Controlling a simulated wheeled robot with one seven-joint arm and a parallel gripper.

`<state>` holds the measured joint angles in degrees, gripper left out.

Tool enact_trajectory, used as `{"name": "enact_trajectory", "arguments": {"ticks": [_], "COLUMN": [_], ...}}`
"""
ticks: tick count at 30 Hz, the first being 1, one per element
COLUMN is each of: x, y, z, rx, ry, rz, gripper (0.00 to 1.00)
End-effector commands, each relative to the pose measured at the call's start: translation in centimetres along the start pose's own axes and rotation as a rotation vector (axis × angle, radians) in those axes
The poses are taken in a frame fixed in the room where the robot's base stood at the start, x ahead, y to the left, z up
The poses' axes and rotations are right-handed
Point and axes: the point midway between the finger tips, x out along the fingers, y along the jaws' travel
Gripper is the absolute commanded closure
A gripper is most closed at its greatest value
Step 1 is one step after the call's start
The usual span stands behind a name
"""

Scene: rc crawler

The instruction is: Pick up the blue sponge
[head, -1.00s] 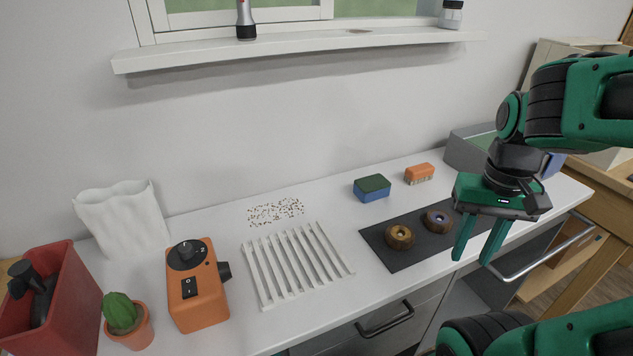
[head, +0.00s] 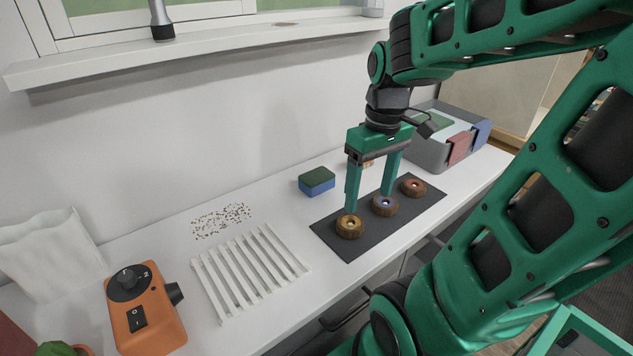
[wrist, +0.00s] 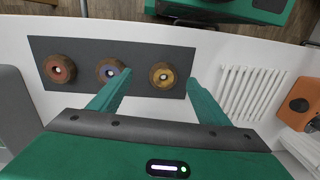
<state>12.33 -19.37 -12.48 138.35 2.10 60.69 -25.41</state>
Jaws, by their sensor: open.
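The blue sponge (head: 317,186) has a dark green top layer and lies on the white counter near the wall, left of my gripper in the head view. It does not show in the wrist view. My gripper (head: 369,201) is open and empty, with its fingers pointing down. It is over or just behind the dark mat, to the right of the sponge and apart from it. In the wrist view its two fingers (wrist: 160,84) are spread wide with nothing between them.
A dark mat (head: 345,250) with three wheels lies at the front edge, close to my fingers. A white slatted rack (head: 250,275) and an orange box with a knob (head: 145,315) stand left. A grey bin (head: 428,153) stands right. An orange brush is mostly hidden behind my gripper.

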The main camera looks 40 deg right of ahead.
Motion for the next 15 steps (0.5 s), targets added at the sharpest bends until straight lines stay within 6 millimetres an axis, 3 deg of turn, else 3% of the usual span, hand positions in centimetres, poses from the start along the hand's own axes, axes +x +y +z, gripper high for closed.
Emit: {"name": "enact_trajectory", "arguments": {"ticks": [1, 9, 15], "x": [-0.2, 0.0, 1.2], "y": [0.4, 2.0, 3.0], "z": [-2.2, -12.7, -18.6], "rx": [-0.130, -0.894, -1.366], "ry": [-0.003, 0.022, 0.050], "rz": [-0.010, -0.057, -0.080], "gripper": [0.30, 0.30, 0.30]}}
